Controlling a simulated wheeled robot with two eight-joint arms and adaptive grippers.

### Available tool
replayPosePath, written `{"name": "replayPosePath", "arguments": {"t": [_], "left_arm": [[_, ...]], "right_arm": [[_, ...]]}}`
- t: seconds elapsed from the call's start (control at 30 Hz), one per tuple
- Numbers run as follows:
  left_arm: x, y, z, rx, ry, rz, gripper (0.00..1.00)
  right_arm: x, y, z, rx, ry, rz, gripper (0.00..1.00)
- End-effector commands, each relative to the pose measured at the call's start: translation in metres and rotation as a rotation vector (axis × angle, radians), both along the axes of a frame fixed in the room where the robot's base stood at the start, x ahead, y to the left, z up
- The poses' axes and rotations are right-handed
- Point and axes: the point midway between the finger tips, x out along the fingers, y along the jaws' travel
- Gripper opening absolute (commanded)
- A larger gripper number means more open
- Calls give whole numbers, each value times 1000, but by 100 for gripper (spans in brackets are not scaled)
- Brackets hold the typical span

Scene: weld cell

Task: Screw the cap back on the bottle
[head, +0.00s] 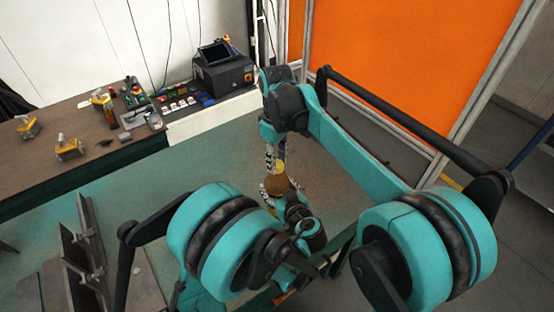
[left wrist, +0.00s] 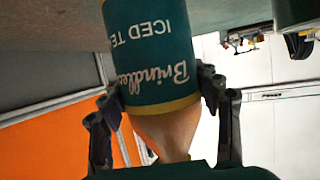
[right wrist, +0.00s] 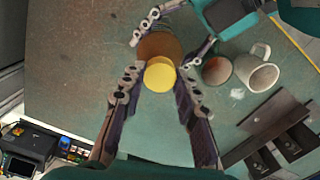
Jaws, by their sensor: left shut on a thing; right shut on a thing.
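The bottle (head: 279,186) is amber-brown and stands upright in the head view, partly covered by my arms. Its dark green iced tea label (left wrist: 155,45) fills the left wrist view. My left gripper (left wrist: 160,95) is shut around the bottle at the label's lower gold band in that view. The yellow cap (right wrist: 160,75) is between the fingers of my right gripper (right wrist: 157,88), which is shut on it. In the right wrist view the cap overlaps the bottle's brown shoulder (right wrist: 160,46). Whether the cap touches the neck is hidden.
A white mug (right wrist: 258,74) and a round cup-like thing (right wrist: 216,71) stand beside the bottle. Dark metal angle pieces (head: 84,248) are at the left of the green table (head: 215,165). A brown bench (head: 85,150) with small parts and a black machine (head: 222,70) is behind.

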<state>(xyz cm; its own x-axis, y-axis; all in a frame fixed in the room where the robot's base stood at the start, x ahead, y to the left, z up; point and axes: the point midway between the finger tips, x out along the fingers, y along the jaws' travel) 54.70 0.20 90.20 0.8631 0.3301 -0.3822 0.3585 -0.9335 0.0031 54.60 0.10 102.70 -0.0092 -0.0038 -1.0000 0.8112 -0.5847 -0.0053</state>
Motion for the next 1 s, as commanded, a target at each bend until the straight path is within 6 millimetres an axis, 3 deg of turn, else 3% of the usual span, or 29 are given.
{"name": "replayPosePath", "arguments": {"t": [0.6,0.73,0.9,0.93,1.0], "left_arm": [[0,0,0,-1,1,0,0],[0,0,0,-1,1,0,0],[0,0,0,-1,1,0,0],[0,0,0,-1,1,0,0],[0,0,0,-1,1,0,0]], "right_arm": [[-1,0,-1,-15,-6,-1494,0],[0,0,-1,-17,-7,-1726,0],[0,0,-1,-17,-7,-1739,0],[0,0,-1,-17,-7,-1738,38],[0,0,-1,-17,-7,-1738,55]]}}
